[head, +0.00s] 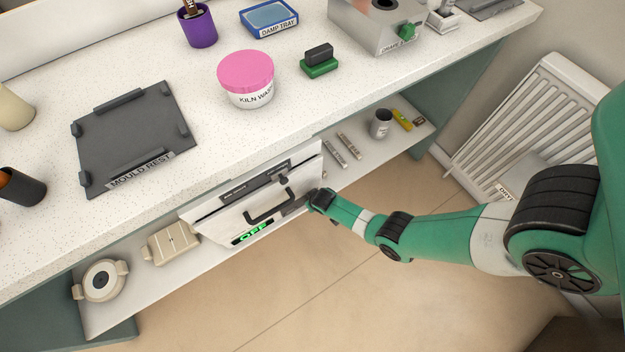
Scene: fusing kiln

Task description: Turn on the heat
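The kiln (222,222) is a white unit set below the front edge of the counter. Its front has a dark bar handle (266,215) and a green lit display (252,237) that reads OFF. A small dark part (284,181) stands near the upper right of the front. My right gripper (300,205) is at the right side of the kiln front, close to the handle's right end. Its fingers are small and dark here, so I cannot tell their opening or whether they touch anything. My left gripper is out of view.
A MOULD REST plate (130,135), a pink-lidded KILN WASH tub (247,82), a green block (319,66) and a DAMP TRAY (268,18) are on the counter. The lower shelf holds moulds (172,243), bars and a grey cup (381,123). A white radiator (530,125) stands right.

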